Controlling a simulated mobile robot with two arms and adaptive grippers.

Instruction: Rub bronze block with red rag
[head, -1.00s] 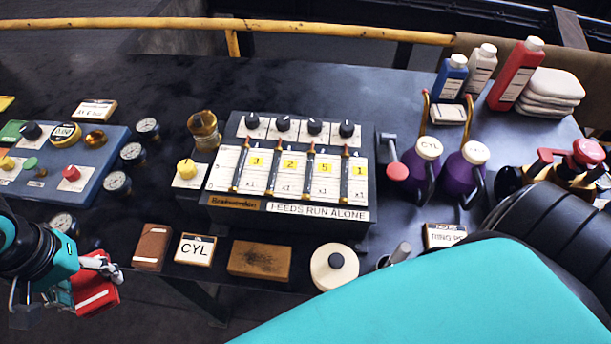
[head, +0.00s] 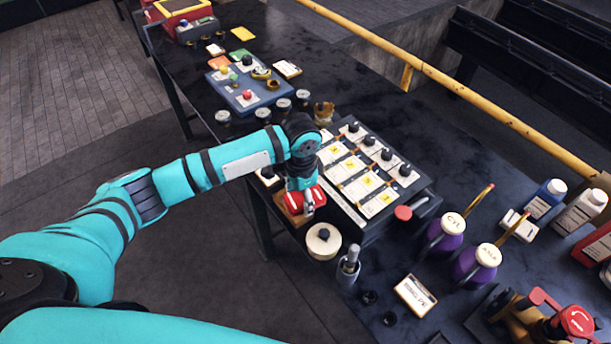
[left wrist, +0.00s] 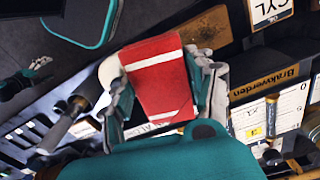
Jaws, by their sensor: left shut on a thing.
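My left gripper (head: 306,203) is shut on the red rag (head: 294,202), a folded red cloth with white stripes. The left wrist view shows the rag (left wrist: 158,76) between the two fingers. In the head view the rag is right at the top of the bronze block (head: 291,217), a brown-orange block at the bench's front edge. The rag and gripper cover most of the block. I cannot tell whether the rag touches it or is just above. My right gripper is not in view.
The feeds panel (head: 372,170) stands close behind the block. A round white-topped pot (head: 323,241) is just right of it, then a metal cylinder (head: 348,265). Purple oil cans (head: 445,235) stand farther right. Gauges and a blue panel (head: 245,92) lie farther left.

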